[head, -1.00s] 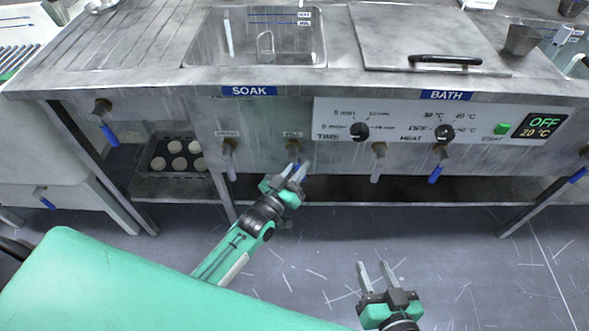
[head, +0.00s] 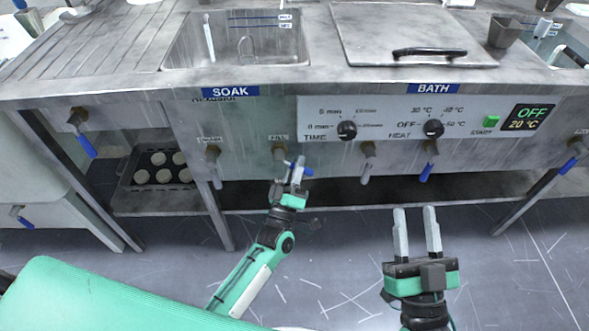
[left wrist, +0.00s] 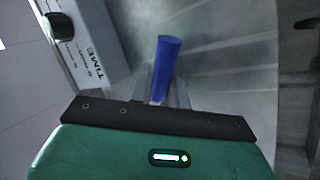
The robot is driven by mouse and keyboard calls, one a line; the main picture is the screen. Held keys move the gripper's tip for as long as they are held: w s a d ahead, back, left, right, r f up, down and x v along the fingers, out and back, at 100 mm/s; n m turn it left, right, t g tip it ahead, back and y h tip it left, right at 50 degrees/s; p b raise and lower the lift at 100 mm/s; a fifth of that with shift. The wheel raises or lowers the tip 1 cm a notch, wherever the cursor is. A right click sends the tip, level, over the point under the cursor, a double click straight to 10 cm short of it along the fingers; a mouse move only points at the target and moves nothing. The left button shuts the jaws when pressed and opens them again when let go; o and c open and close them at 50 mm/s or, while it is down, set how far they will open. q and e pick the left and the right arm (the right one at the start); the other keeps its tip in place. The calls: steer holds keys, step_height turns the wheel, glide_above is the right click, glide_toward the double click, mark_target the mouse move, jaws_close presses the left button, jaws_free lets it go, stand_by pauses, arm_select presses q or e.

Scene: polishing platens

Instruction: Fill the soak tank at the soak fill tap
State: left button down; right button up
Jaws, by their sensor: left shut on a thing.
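The soak tank (head: 185,48) is a grey metal basin behind the SOAK label, with blue level lines on its back wall. I cannot make out any water in it. The fill tap (head: 279,153) sticks out of the front panel under a FILL label. Its blue handle (head: 307,171) lies crosswise, its end pointing right. My left gripper (head: 296,168) is shut on this handle. In the left wrist view the handle (left wrist: 166,68) stands up between the fingers. My right gripper (head: 416,216) is open and empty, low before the bench.
The drain tap (head: 211,155) is left of the fill tap. The bath has a lidded top (head: 400,35), dials and another blue-handled tap (head: 428,160). A lower shelf holds a tray (head: 125,195) of round pale pieces. The floor in front is clear.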

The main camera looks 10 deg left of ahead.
arm_select(q)
steer(key=shift+n, duration=0.3)
arm_select(e)
steer(key=shift+d+r+t, duration=0.1)
steer(key=shift+r+t, duration=0.15)
steer(key=shift+t, duration=0.05)
arm_select(q)
steer(key=c, duration=1.4)
jaws_free()
steer(key=v, duration=1.3)
steer(key=shift+s+f+p, duration=0.15)
steer(key=shift+s+p, duration=0.25)
steer(key=shift+p, duration=0.05)
arm_select(e)
steer(key=f+g, duration=0.1)
steer(key=f, duration=0.1)
steer(key=a+f+g, duration=0.1)
steer(key=f, duration=0.1)
steer(key=shift+a+f+g, duration=0.1)
steer(key=shift+a+g, duration=0.05)
steer(key=shift+g, duration=0.25)
